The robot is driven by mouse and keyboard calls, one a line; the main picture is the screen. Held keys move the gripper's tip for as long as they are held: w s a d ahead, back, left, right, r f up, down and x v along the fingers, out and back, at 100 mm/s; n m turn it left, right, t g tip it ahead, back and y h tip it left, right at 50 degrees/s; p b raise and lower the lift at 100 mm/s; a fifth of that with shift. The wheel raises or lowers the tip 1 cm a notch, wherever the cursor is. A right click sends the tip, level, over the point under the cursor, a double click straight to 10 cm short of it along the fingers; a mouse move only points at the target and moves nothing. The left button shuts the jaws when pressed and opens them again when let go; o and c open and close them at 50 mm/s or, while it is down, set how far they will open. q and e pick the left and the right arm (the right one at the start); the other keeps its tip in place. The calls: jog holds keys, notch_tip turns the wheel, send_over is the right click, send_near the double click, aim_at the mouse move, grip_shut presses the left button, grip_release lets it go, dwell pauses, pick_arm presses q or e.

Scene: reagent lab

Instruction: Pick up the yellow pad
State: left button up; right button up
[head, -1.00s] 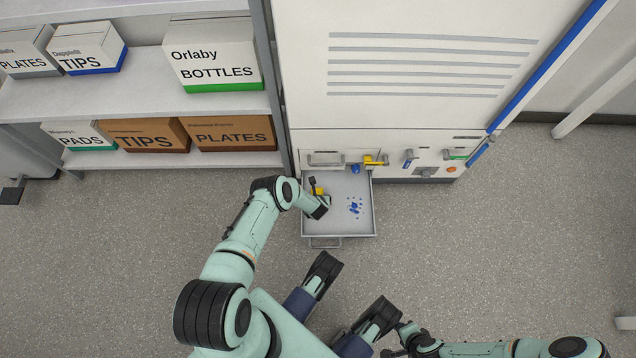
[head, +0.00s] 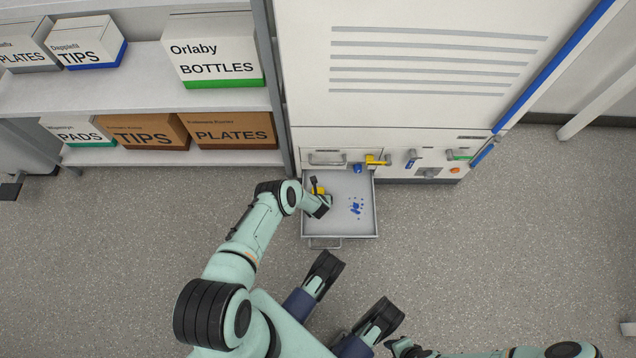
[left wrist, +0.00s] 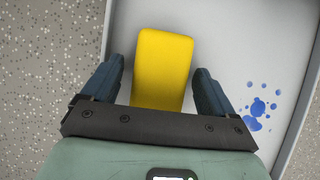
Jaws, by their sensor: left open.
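The yellow pad (left wrist: 162,68) lies in the open drawer (head: 352,224), near the drawer's left side. In the head view only part of the pad (head: 319,190) shows beside my left gripper (head: 318,187). In the left wrist view my left gripper (left wrist: 158,88) is open, with one dark finger on each side of the pad and a gap to each. I cannot tell how far the fingertips are above the drawer floor. My right arm is at the bottom right, and its gripper (head: 402,349) shows only in part.
Blue spots (head: 356,207) mark the drawer floor right of the pad. A shelf with boxes (head: 232,131) stands at the left. Open floor lies right of the drawer.

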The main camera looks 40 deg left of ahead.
pick_arm(q)
jog(key=shift+f, duration=0.1)
jog(key=c, duration=1)
jog(key=shift+c, duration=0.2)
jog(key=shift+r, duration=0.3)
notch_tip(320, 180, up, 10)
jog(key=p, duration=0.5)
jog(key=shift+p, duration=0.4)
pick_arm(e)
jog(key=w+a+r+t, duration=0.1)
jog(key=w+r+t, duration=0.3)
jog(key=w+r, duration=0.45)
pick_arm(q)
notch_tip(320, 180, up, 10)
jog(key=p, duration=0.3)
jog(key=shift+p, duration=0.4)
pick_arm(e)
jog(key=s+a+r+n+g, duration=0.1)
jog(key=s+a+r+g, duration=0.1)
jog(key=s+a+r, duration=0.1)
jog(key=shift+s+a+r+y, duration=0.3)
jog(key=shift+s+r+y, duration=0.1)
jog(key=shift+s+r, duration=0.3)
jog(key=shift+f, duration=0.1)
